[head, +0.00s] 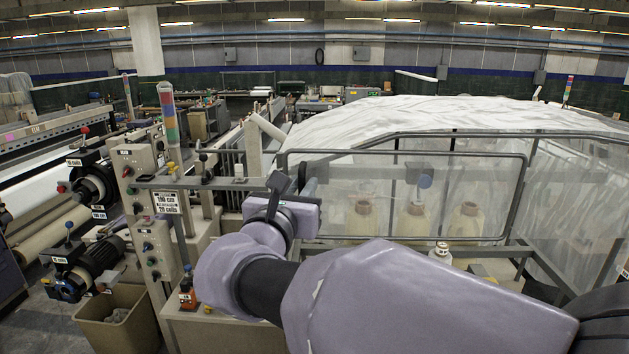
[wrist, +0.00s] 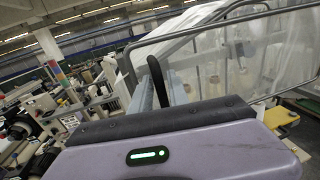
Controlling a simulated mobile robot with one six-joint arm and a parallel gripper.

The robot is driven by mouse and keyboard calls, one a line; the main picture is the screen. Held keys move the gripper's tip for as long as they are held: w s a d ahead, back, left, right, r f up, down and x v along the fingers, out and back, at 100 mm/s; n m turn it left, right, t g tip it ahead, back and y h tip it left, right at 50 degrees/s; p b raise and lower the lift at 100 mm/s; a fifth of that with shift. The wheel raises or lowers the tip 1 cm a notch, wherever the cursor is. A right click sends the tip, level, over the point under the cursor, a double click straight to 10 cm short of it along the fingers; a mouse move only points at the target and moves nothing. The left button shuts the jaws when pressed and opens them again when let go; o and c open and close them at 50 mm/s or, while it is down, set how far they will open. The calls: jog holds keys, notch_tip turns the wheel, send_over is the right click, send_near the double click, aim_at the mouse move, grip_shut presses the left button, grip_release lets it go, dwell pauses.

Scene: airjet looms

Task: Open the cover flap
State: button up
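The cover flap (head: 400,152) looks like a clear panel in a rounded grey tube frame, upright in front of white sheeting, right of centre in the head view. I cannot tell its exact angle. Its frame also crosses the top of the wrist view (wrist: 190,30). My gripper (head: 277,192) is left of the flap's left edge in the head view, with dark fingers pointing up. In the wrist view one black finger (wrist: 156,80) stands in front of the frame's lower left area. I cannot tell whether it touches the frame. The finger gap is hidden.
Behind the panel are several pale bottle-shaped containers (head: 411,219). A control box (head: 140,190) with buttons and a signal tower (head: 168,112) stand to the left. A tan bin (head: 120,322) is at the lower left. A small bottle (head: 441,254) sits below the panel.

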jog(key=shift+w, duration=0.3)
jog(key=shift+s, duration=0.1)
grip_shut()
dwell(1.2)
